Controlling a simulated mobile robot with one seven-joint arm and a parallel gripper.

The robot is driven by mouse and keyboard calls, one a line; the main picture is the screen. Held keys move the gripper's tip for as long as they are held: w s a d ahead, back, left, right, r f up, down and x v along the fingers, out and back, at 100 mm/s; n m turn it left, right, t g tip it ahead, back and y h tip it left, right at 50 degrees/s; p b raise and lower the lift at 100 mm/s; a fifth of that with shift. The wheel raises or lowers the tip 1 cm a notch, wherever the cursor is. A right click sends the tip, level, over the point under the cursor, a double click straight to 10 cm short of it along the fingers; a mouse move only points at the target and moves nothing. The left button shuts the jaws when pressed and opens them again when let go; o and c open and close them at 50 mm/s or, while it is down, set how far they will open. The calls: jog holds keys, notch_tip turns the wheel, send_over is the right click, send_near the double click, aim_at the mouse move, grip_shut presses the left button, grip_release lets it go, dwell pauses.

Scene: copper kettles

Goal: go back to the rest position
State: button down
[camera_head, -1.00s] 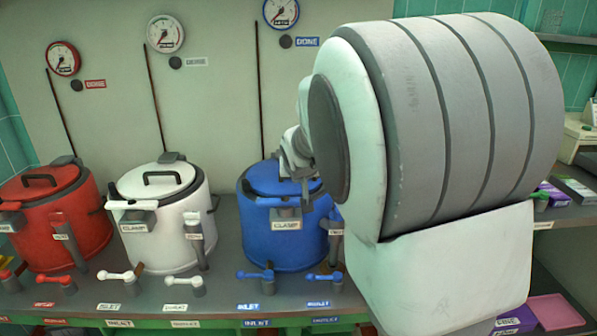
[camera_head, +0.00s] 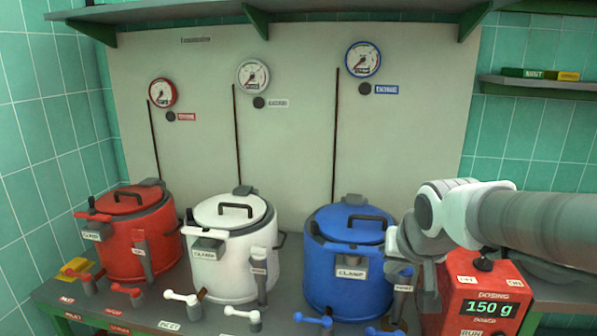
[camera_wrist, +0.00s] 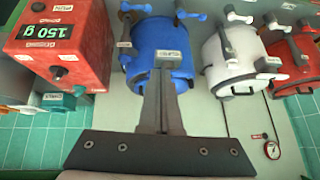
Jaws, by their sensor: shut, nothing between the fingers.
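My gripper (camera_wrist: 163,78) is shut and empty in the wrist view, its fingers together in front of the blue kettle. In the head view my arm comes in from the right, its wrist beside the blue kettle (camera_head: 345,262) and in front of the red dosing box (camera_head: 490,300). The fingertips are hard to make out there. The white kettle (camera_head: 228,262) and red kettle (camera_head: 138,240) stand to the left. All three lids are on. I cannot tell how far the gripper is from the blue kettle.
Small valve handles stand along the front of the counter (camera_head: 188,325). Gauges hang on the back panel (camera_head: 300,130), with a shelf (camera_head: 350,8) above. A side shelf (camera_head: 540,88) holds small green and yellow boxes. The space above the kettles is clear.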

jog(key=s+a+f+n+g, duration=0.1)
jog(key=s+a+n+g, duration=0.15)
jog(key=s, duration=1.55)
notch_tip(320, 180, up, 14)
jog(key=w+p, duration=0.1)
jog(key=p, duration=1.3)
jog(key=shift+a+r+t, duration=0.15)
jog(key=shift+a+t, duration=0.05)
jog(key=shift+t, duration=0.25)
jog(key=shift+d+m, duration=0.15)
jog(key=shift+m, duration=0.2)
